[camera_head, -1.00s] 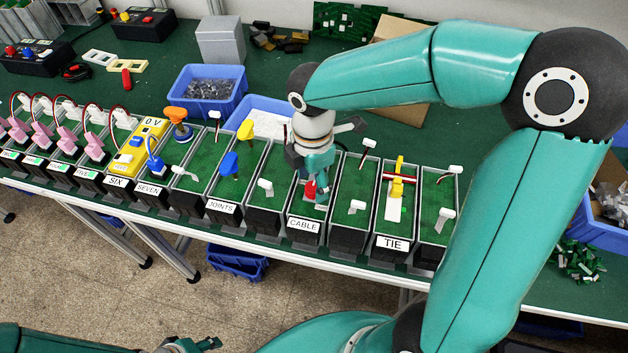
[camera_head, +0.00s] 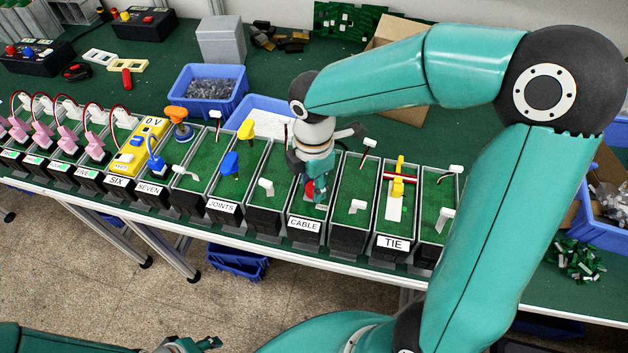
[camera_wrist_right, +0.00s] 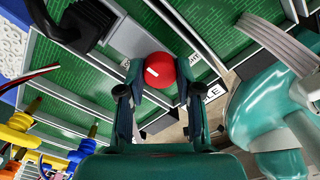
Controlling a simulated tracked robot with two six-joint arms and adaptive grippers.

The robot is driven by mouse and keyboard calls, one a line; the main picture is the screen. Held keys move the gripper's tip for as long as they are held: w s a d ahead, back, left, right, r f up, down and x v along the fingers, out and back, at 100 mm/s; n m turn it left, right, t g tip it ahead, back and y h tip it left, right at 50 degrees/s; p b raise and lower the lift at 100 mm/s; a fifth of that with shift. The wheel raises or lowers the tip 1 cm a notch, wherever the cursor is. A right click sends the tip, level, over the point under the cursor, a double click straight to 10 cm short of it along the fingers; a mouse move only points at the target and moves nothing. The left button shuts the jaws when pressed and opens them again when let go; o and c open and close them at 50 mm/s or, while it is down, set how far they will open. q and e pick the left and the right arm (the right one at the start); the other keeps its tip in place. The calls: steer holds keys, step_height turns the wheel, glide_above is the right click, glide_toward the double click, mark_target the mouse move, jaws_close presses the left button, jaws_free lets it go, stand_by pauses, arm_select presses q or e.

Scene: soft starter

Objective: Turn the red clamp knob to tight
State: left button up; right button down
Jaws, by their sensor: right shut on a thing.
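The red clamp knob (camera_head: 309,188) is in the CABLE compartment, mostly hidden by my right gripper in the head view. In the right wrist view the red knob (camera_wrist_right: 161,70) is round with a small white mark on its face. My right gripper (camera_head: 313,190) points down into that compartment. In the right wrist view its two fingers (camera_wrist_right: 157,88) stand on either side of the knob, shut on it. My left gripper (camera_head: 210,343) shows only in part at the bottom edge, far from the knob; its opening is unclear.
Neighbouring open compartments flank CABLE, with JOINTS (camera_head: 222,206) to the left and TIE (camera_head: 392,243) to the right. Their thin walls and small levers stand close to my right gripper. Blue bins (camera_head: 207,88) stand behind the row.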

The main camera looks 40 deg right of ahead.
steer(key=shift+w, duration=0.1)
steer(key=m+b, duration=0.2)
steer(key=m, duration=0.2)
steer(key=m+b, duration=0.1)
steer(key=m, duration=0.4)
steer(key=shift+b, duration=0.3)
steer(key=m+b, duration=0.1)
steer(key=m, duration=0.3)
steer(key=shift+m, duration=0.3)
steer(key=shift+w+r+m+b, duration=0.15)
steer(key=shift+m+b, duration=0.55)
steer(key=shift+m, duration=1.5)
steer(key=c, duration=0.9)
jaws_free()
steer(key=shift+c, duration=0.2)
steer(key=shift+o, duration=0.9)
